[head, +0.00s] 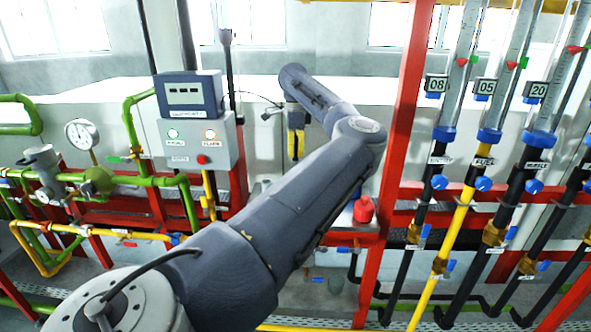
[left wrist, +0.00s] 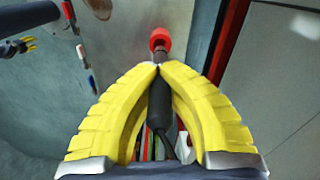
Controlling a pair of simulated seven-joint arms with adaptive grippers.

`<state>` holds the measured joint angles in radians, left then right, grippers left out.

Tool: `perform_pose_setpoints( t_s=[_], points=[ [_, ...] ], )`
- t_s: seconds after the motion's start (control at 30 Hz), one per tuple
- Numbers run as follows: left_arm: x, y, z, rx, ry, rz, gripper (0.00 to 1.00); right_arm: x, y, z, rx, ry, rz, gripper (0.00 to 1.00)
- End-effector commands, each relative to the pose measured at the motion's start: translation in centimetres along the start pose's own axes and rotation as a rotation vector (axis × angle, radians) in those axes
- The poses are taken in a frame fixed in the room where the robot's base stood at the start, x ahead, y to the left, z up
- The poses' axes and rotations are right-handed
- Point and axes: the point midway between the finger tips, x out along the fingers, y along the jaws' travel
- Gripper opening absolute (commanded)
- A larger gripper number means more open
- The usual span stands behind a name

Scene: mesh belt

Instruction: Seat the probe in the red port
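My left gripper (head: 296,158) hangs fingers down in the middle of the head view, its yellow fingers close together. In the left wrist view its fingertips (left wrist: 158,67) meet around a dark probe (left wrist: 160,105), whose cable trails away between the fingers. A red ring-shaped part (left wrist: 160,39) with a dark centre lies just beyond the fingertips; I cannot tell whether it is the red port or touches the probe. A red knob-like piece (head: 363,209) stands right of and below the gripper in the head view. My right gripper (left wrist: 18,46) shows small at the upper left of the wrist view.
A grey control box (head: 198,140) with a display unit (head: 188,94) stands left of the gripper. A red upright post (head: 398,150) and several valved pipes fill the right. Green pipes and a gauge (head: 82,134) stand at the left. A pale wall lies behind.

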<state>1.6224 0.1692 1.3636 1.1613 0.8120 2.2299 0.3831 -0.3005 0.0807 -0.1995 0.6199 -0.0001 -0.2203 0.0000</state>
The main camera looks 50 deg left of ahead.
Motion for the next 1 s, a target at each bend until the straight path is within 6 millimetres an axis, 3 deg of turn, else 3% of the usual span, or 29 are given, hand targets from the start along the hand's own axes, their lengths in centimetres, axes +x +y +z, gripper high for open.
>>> perform_pose_setpoints(
  t_s=[0.43, 0.7, 1.0],
  points=[
    [2.7, 0.0, 0.0, 0.0, 0.0, 0.001, 0.0, 0.0, 0.0, 0.0, 0.0, 0.0, 0.0, 0.44],
    [5.8, 0.0, 0.1, 0.0, -0.001, 0.001, 0.0, 0.0, 0.0, 0.0, 0.0, 0.0, 0.0, 0.44],
    [6.1, 0.0, 0.0, 0.0, 0.0, 0.0, 0.0, 0.0, 0.0, 0.0, 0.0, 0.001, 0.0, 0.44]
  ],
)
